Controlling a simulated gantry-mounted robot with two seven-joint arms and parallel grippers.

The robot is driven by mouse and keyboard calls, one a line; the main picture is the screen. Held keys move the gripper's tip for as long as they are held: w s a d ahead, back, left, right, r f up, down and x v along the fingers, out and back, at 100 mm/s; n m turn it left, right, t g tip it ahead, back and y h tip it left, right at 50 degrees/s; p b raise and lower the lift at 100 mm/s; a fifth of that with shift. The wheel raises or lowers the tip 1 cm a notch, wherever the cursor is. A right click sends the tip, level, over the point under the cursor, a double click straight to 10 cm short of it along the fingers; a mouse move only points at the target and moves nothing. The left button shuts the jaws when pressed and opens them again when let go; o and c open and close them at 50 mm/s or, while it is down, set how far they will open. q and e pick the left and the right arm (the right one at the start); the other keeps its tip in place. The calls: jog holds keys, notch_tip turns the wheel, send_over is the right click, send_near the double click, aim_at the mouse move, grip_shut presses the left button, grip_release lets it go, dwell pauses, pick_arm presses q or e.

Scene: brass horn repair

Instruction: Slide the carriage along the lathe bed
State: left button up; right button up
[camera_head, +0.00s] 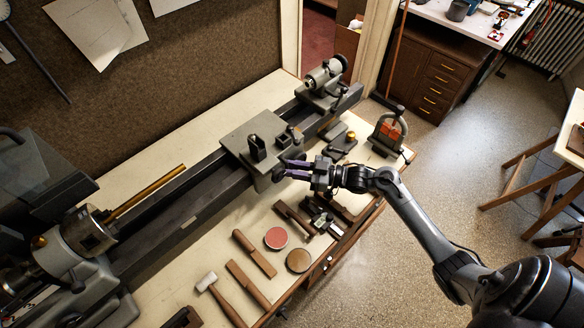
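The grey lathe bed (205,202) runs diagonally from the lower left to the upper right on the bench. The carriage (236,143) is a flat grey plate with a dark tool post, sitting across the bed right of its middle. My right gripper (286,168) comes in from the right, at the carriage's front right edge by a dark handle part (278,174). Its two purplish fingers point left with a gap between them. Whether they touch the handle part is unclear. My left gripper is out of view.
The headstock chuck (88,232) with a brass rod (148,190) lies left of the carriage; the tailstock (322,80) stands at the right end. Mallets, round tins (276,238) and clamps lie on the bench front. A grey press (388,130) stands at the bench's right end.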

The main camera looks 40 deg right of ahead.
jog(key=shift+w+a, duration=0.15)
jog(key=shift+w, duration=0.1)
grip_shut()
